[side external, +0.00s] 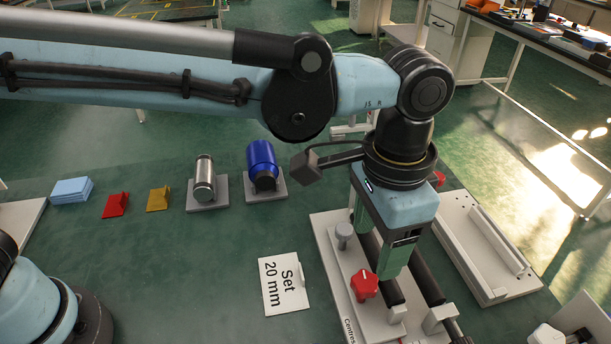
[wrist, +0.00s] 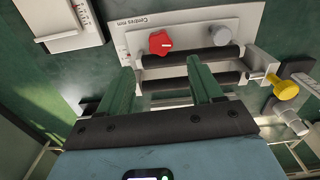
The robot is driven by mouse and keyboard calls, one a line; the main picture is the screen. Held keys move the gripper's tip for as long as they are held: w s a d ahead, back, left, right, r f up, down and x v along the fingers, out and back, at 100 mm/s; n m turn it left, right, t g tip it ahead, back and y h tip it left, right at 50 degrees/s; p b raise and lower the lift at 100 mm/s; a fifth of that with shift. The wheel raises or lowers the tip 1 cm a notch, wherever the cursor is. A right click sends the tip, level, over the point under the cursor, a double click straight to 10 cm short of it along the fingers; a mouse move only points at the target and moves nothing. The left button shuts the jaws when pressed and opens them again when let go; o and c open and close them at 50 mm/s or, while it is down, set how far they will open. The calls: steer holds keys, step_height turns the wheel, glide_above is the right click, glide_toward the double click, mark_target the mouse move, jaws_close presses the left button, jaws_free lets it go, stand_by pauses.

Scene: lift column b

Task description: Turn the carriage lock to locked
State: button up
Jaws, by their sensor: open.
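A red lobed knob (side external: 364,285) with a pale mark stands on the white plate (side external: 350,265) of a fixture labelled "Centres mm". It also shows in the wrist view (wrist: 160,43). A grey round knob (side external: 343,235) stands on the same plate, and it shows in the wrist view (wrist: 222,36). No label tells me which knob is the carriage lock. My gripper (wrist: 160,72) is open and empty, its green fingers apart over the two black rods (wrist: 188,62). In the side view my gripper (side external: 379,245) points down beside the red knob, apparently not touching it.
A yellow knob (wrist: 286,88) projects at the fixture's end. A card reading "Set 20 mm" (side external: 284,285) lies left of the fixture. A white tray-like fixture (side external: 485,250) lies to its right. A blue cylinder (side external: 262,160) and a silver cylinder (side external: 204,178) rest on stands behind.

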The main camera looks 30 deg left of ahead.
mark_target(366, 280)
step_height(366, 280, down, 8)
steer(key=shift+f, duration=0.25)
steer(key=c, duration=1.1)
steer(key=shift+o, duration=0.2)
steer(key=shift+m, duration=1.5)
steer(key=o, duration=1.1)
steer(key=shift+c, duration=0.2)
